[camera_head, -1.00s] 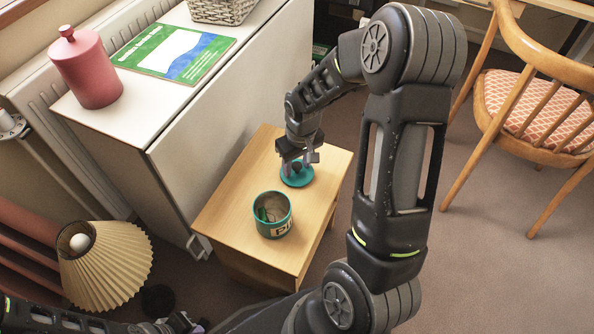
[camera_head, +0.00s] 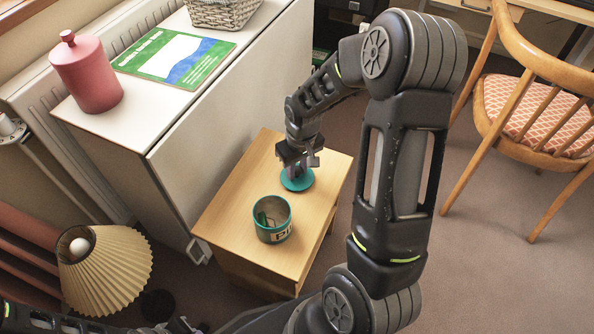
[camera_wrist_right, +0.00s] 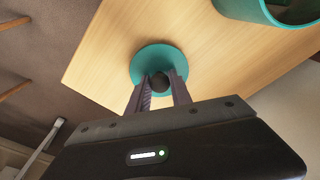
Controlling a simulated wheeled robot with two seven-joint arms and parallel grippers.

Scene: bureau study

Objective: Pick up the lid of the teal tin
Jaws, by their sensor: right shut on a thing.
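The teal lid (camera_head: 297,181) is a round disc with a dark knob, on the small wooden table (camera_head: 235,207), near its far side. My right gripper (camera_head: 297,170) is above the lid. In the right wrist view its fingers (camera_wrist_right: 159,88) are shut on the knob of the lid (camera_wrist_right: 160,55). I cannot tell whether the lid touches the table top.
A white cabinet (camera_head: 215,110) stands left of the table, bearing a pink canister (camera_head: 88,75), a green and blue booklet (camera_head: 175,55) and a basket (camera_head: 222,12). A pleated lamp (camera_head: 105,270) is at lower left. A wooden chair (camera_head: 530,110) stands right on open carpet.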

